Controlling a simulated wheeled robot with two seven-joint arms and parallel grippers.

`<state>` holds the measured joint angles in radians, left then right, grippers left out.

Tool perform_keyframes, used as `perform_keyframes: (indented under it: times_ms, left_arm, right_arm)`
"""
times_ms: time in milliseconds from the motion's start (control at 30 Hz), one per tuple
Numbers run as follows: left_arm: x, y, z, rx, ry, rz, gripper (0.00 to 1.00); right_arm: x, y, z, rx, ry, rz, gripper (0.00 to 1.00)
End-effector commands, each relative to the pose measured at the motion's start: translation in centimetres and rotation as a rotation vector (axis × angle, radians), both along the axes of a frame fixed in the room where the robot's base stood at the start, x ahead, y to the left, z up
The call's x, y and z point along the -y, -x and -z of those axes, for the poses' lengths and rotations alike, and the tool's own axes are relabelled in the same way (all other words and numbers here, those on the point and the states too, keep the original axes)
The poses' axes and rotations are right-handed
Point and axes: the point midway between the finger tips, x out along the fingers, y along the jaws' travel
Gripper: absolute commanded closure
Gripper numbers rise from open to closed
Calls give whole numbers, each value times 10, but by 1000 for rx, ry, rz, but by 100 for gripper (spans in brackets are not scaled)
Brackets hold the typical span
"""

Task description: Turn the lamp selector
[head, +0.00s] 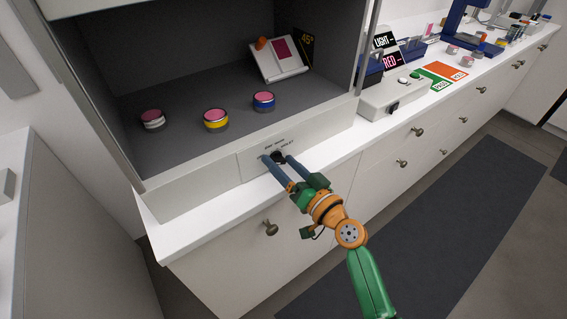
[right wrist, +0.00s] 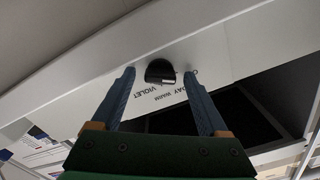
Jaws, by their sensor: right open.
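The lamp selector is a dark knob (head: 278,157) on the pale front panel of the grey viewing booth (head: 240,172). Small lettering sits above it in the head view. In the right wrist view the black knob (right wrist: 160,71) shows with labels reading "DAY", "WARM" and "VIOLET" beside it. My right gripper (head: 274,158) is open, with its two blue fingers at the panel, one on each side of the knob. In the right wrist view the fingertips (right wrist: 160,71) flank the knob with a gap on both sides. My left gripper is not in view.
Inside the booth stand a white-sided jar (head: 152,124), a yellow-banded jar (head: 216,125) and a blue-banded jar (head: 264,106), all pink-topped. A tilted stand (head: 278,62) is behind them. A control box (head: 392,98) and green and orange mats (head: 448,71) lie right. Drawer knobs (head: 271,229) protrude below.

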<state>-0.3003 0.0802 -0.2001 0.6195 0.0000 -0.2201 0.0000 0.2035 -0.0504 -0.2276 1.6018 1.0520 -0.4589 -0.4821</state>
Motion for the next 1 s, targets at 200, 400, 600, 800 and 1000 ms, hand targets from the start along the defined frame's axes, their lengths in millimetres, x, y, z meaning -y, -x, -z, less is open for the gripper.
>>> perform_keyframes:
  times_ms: [200,400,600,800,1000]
  left_arm:
    - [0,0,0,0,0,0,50]
    - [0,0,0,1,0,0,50]
    - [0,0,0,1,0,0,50]
    - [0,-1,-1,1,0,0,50]
    - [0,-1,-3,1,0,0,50]
  right_arm:
    - [0,0,0,-1,1,-1,60]
    - [0,0,0,-1,1,-1,100]
    - [0,1,0,-15,-18,-1,100]
    - [0,1,0,-73,-96,-2,100]
    - [0,1,1,-165,-221,-2,100]
